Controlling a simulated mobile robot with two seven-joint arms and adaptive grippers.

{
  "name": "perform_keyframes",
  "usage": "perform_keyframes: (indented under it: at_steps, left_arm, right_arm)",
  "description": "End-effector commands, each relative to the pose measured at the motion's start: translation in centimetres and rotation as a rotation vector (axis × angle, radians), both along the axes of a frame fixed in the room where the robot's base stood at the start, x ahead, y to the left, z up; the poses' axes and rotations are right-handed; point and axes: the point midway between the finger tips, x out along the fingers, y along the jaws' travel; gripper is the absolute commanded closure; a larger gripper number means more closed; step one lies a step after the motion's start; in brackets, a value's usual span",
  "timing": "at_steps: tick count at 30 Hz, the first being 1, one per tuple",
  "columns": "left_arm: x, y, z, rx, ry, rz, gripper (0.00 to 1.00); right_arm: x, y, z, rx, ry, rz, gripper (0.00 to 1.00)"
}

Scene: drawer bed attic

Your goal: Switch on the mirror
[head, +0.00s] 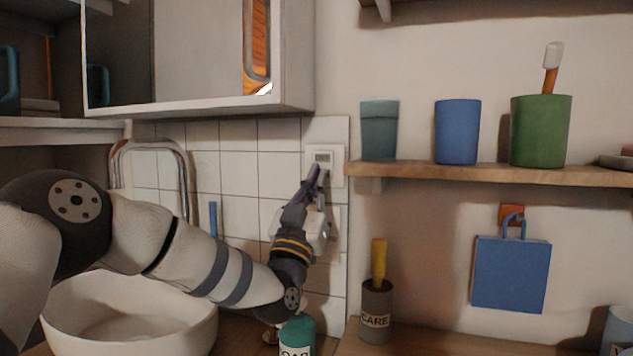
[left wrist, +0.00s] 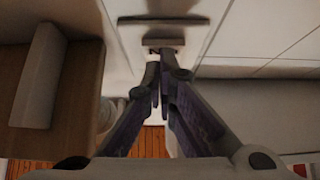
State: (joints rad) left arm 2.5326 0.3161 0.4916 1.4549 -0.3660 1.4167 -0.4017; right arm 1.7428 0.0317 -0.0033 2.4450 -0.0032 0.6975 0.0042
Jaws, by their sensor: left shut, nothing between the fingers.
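The mirror cabinet (head: 200,55) hangs on the wall at the upper left in the head view, its front reflecting part of the room. A pale switch plate (head: 338,158) with a small grey inset (head: 323,157) is on the tiled wall below the cabinet's right end. My left gripper (head: 315,172) is shut and empty, its fingertips at the lower part of this plate. In the left wrist view the shut fingertips (left wrist: 162,60) are just below a small block on the wall plate (left wrist: 164,43). I cannot tell whether they touch it. My right gripper is not in view.
A wooden shelf (head: 480,174) with several cups is just right of the plate. A white basin (head: 130,310), a green bottle (head: 297,334) and a dark jar (head: 376,310) stand below. A blue bag (head: 511,272) hangs at the right.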

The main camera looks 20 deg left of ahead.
Motion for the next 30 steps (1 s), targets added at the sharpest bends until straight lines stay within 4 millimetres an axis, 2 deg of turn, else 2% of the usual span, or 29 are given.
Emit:
perform_keyframes:
  at_steps: [1,3,9,21,30]
  left_arm:
    - [0.5,-0.1,-1.5,0.002,-0.029,0.001,1.00]
    - [0.3,0.0,-0.8,0.000,-0.033,0.001,1.00]
    - [0.0,0.0,-0.8,0.000,-0.032,0.000,1.00]
    - [-4.9,0.1,-5.1,0.000,-0.030,0.000,1.00]
    - [-5.6,0.2,-5.6,0.000,-0.031,0.001,1.00]
  right_arm:
    - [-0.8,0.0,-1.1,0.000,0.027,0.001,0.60]
    - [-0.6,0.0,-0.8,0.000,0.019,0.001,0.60]
    - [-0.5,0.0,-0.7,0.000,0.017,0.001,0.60]
    - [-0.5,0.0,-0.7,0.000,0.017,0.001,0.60]
    - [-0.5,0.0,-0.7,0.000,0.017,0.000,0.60]
